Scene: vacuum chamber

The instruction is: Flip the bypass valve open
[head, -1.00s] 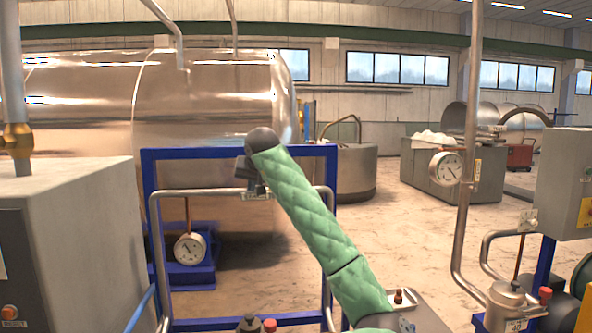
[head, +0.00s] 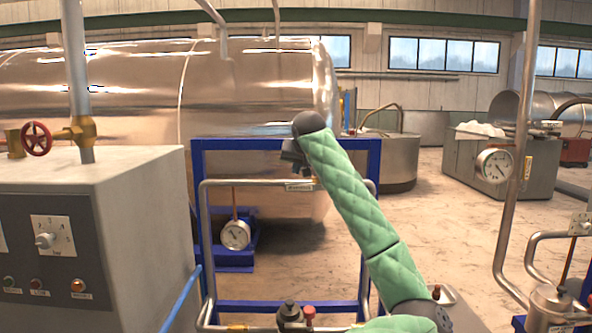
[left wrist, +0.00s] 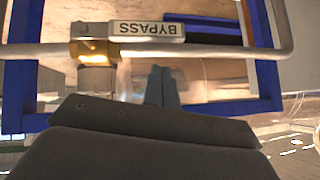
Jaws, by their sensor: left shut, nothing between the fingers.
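The bypass valve (left wrist: 92,50) shows in the left wrist view as a brass body on a grey pipe (left wrist: 230,51). A pale bar marked BYPASS (left wrist: 148,30), upside down in this view, runs along the pipe from the brass body. In the head view the small label (head: 302,186) sits on the top pipe of the blue frame, and the valve is mostly hidden. My left gripper (left wrist: 162,84) is shut and empty, its fingertips beside the brass body and apart from the label in the picture. In the head view it (head: 292,160) appears just above the pipe. My right gripper is not in view.
A grey control cabinet (head: 150,200) with a knob stands at the left, with a red handwheel (head: 37,138) above. The blue frame (head: 200,165) surrounds the pipework. A large steel tank (head: 120,90) lies behind it. A gauge (head: 236,234) hangs below. Another gauge (head: 495,166) is at the right.

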